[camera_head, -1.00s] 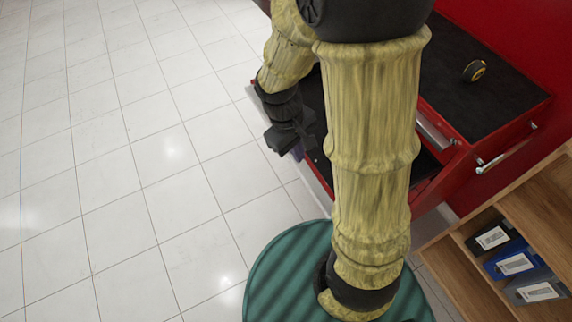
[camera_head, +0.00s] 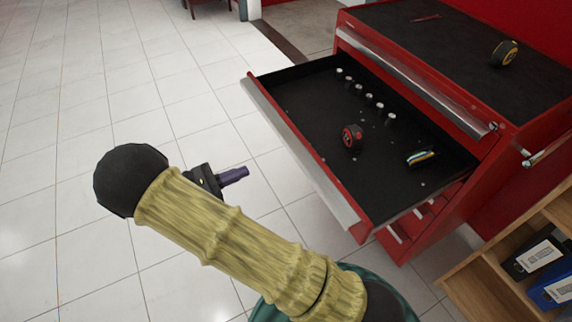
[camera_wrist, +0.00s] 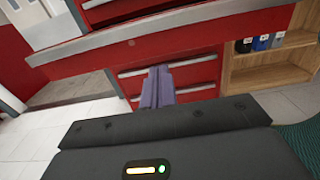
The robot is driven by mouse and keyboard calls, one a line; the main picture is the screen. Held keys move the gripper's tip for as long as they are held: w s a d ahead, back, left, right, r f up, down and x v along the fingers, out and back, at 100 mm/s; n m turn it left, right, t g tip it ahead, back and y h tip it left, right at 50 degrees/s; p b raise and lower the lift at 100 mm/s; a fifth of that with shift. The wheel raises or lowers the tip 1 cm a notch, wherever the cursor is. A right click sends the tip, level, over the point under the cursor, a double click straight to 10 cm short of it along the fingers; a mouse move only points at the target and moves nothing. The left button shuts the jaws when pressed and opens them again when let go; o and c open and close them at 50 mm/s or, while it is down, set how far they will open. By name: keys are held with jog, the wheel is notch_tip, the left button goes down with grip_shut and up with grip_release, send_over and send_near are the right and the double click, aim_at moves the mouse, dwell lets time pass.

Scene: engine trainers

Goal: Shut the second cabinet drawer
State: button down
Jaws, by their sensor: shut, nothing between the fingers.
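The red cabinet (camera_head: 480,170) stands at the right with one upper drawer (camera_head: 300,95) pulled far out. The drawer has a black liner and a long silver front edge (camera_head: 300,155). It holds several small sockets, a red-and-black round item (camera_head: 351,138) and a small striped item (camera_head: 422,158). My gripper (camera_head: 243,173) is left of the drawer front, apart from it, with its purple fingers together and empty. In the wrist view my gripper (camera_wrist: 158,88) points at the cabinet, with the open drawer's silver edge (camera_wrist: 150,32) above and closed lower drawers (camera_wrist: 185,75) beyond.
A yellow-and-black tape measure (camera_head: 504,53) lies on the cabinet top. A wooden shelf (camera_head: 500,250) with binders stands at the lower right. The tiled floor left of the drawer is clear. A red wall rises behind the cabinet.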

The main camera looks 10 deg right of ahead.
jog(key=shift+r, duration=0.1)
jog(key=b+x, duration=0.1)
jog(key=x, duration=1.3)
jog(key=shift+w+d, duration=0.1)
dwell(0.3)
